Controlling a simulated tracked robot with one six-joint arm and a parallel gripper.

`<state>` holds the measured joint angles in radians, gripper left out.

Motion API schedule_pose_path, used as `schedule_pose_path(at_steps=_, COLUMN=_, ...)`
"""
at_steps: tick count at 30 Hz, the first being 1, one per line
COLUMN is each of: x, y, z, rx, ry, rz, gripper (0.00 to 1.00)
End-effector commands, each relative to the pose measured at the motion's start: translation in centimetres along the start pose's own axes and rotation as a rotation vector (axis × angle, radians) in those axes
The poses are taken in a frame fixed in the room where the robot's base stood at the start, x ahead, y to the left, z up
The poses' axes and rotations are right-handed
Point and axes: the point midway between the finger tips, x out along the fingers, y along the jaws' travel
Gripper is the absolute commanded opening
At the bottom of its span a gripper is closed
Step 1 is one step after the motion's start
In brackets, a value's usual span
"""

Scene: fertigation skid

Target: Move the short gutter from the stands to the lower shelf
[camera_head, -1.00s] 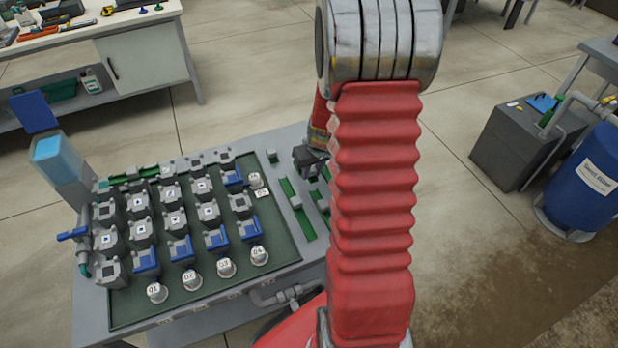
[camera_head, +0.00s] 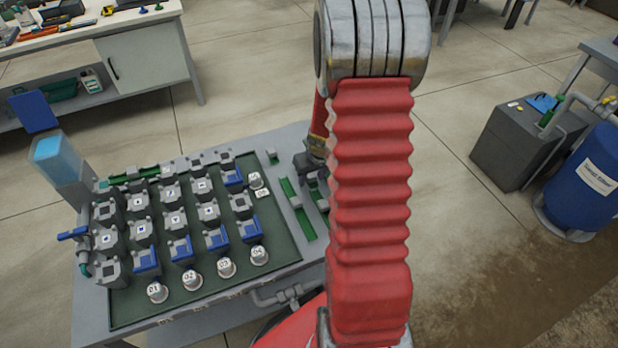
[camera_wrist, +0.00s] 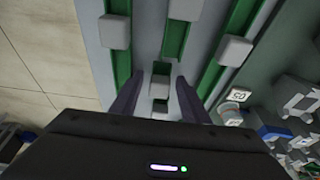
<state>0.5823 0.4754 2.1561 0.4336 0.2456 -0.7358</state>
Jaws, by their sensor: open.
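Green gutter pieces with grey blocks on them lie on the grey bench top. In the wrist view, a middle green gutter (camera_wrist: 176,36) runs down toward my gripper (camera_wrist: 158,82). A grey block (camera_wrist: 159,90) and a bit of green show between the open fingers, which look apart from them. I cannot tell for certain which piece is the short gutter. In the head view, my gripper (camera_head: 311,166) is low over the bench's right end, partly behind my arm. A green gutter (camera_head: 297,209) lies left of it. The lower shelf cannot be made out.
A dark green tray (camera_head: 210,289) with several grey and blue blocks and numbered white cups fills the bench's left side. A clear blue container (camera_head: 58,160) stands at its left corner. A grey tank (camera_head: 512,145) and blue drum (camera_head: 585,185) stand at right. Open floor lies between.

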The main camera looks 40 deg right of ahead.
Motion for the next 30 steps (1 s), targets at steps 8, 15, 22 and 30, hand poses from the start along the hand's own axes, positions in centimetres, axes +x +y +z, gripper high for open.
schedule_pose_path(at_steps=8, x=-0.3, y=0.0, z=-0.1, rx=0.000, ry=0.001, rz=0.000, gripper=0.41)
schedule_pose_path(at_steps=15, x=-2.2, y=0.0, z=-0.2, rx=0.000, ry=0.004, rz=0.000, gripper=0.41)
schedule_pose_path(at_steps=22, x=-4.8, y=0.0, z=-0.2, rx=0.000, ry=0.003, rz=0.000, gripper=0.41)
schedule_pose_path(at_steps=30, x=-8.0, y=0.0, z=-0.1, rx=0.000, ry=0.003, rz=0.000, gripper=0.41)
